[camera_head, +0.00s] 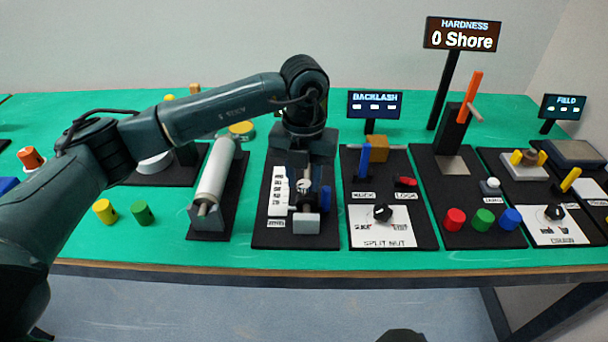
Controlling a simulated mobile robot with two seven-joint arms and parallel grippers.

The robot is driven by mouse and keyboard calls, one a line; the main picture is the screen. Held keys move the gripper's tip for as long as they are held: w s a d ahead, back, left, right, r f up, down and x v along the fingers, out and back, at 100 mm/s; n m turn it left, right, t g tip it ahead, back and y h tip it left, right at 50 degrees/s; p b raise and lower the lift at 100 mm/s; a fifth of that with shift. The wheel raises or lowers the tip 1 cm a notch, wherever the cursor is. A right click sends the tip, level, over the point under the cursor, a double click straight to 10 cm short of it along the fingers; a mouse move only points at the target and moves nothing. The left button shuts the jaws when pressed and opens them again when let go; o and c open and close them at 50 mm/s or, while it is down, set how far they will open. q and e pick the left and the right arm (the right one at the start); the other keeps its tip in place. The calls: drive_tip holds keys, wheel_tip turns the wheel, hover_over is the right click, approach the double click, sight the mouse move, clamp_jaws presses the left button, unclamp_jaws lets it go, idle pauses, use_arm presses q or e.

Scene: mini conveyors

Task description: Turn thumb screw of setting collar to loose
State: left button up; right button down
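My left gripper (306,178) points down over a black board (263,238) in the middle of the table. Below and around its fingers are a small light round part (304,185), which may be the setting collar, a grey block (306,223) in front of it and a blue piece (327,198) on the right. The gripper hides much of this fixture. I cannot make out the thumb screw, the finger gap or whether the fingers touch anything.
A white strip of labels (278,195) lies left of the fixture. A pale roller (216,170) stands on the board to the left. The split nut board (382,225) with a black knob (382,213) and blue lever (365,160) is close on the right. Green table shows in front.

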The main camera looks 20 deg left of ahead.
sight(304, 184)
use_arm(q)
drive_tip(key=shift+o, duration=1.4)
wheel_tip(304, 184, up, 13)
drive_tip(key=shift+b, duration=0.3)
